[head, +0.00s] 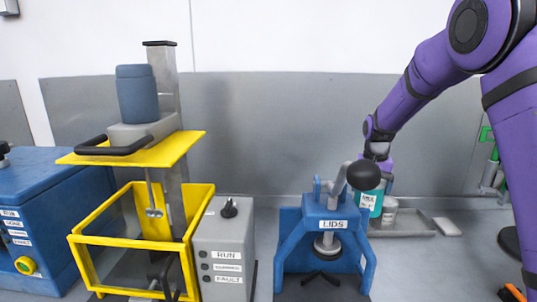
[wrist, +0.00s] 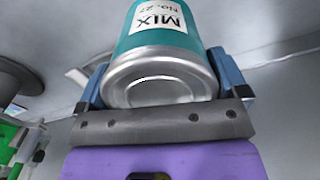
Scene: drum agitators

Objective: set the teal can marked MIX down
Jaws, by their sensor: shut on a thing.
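The teal can marked MIX (head: 369,203) is in my gripper (head: 377,172), right of the blue LIDS press in the head view. In the wrist view the can (wrist: 162,65) sits between the two blue fingers of my gripper (wrist: 165,78), its bare metal end toward the camera and its label upside down. My gripper is shut on it. In the head view the can is upright at the left part of a shallow grey tray (head: 417,226). Whether its base touches the tray is hidden by the press and a grey can.
A smaller grey can (head: 389,213) stands on the tray, close to the teal can. The blue LIDS press (head: 327,232), with its black-knobbed lever (head: 364,175), stands in front on the left. A yellow-guarded agitator (head: 140,215) stands further left. The tray's right part looks clear.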

